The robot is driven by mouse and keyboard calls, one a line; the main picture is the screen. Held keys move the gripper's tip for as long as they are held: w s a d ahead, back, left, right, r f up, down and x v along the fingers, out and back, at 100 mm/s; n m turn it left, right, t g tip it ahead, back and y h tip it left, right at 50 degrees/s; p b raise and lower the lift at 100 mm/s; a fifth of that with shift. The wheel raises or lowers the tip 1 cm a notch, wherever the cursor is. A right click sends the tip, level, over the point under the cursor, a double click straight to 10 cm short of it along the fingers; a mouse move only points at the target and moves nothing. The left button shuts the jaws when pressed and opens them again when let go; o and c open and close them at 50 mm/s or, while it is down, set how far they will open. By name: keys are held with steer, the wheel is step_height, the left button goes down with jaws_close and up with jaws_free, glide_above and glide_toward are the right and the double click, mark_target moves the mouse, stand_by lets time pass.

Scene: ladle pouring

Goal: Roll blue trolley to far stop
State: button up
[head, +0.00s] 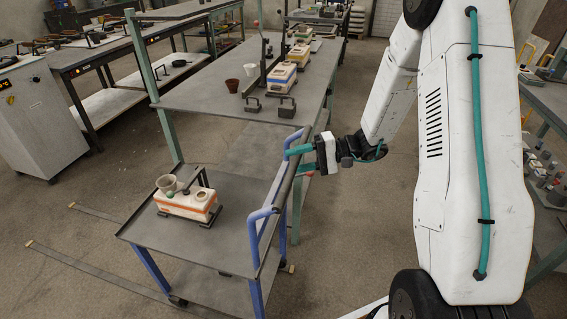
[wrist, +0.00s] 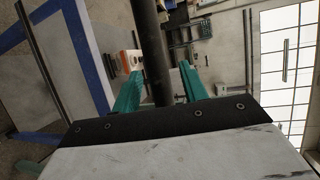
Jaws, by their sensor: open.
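The blue trolley (head: 187,238) stands on the floor at lower left in the head view, with a grey top tray and a lower shelf. Its push handle has blue posts and a dark bar (head: 283,182) along its right side. My gripper (head: 298,160) has teal fingers and is open at the upper part of this bar. In the wrist view the dark bar (wrist: 153,50) runs between the two spread fingers of my gripper (wrist: 160,72). Whether a finger touches it I cannot tell. I cannot identify the far stop with certainty.
A white-orange block (head: 188,203) with a cup and a black handle stands on the trolley. Two dark strips (head: 95,271) with tan ends lie on the floor to the left. A grey workbench (head: 205,98) with pots and similar blocks stands behind the trolley.

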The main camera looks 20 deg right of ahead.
steer(key=shift+x, duration=1.2)
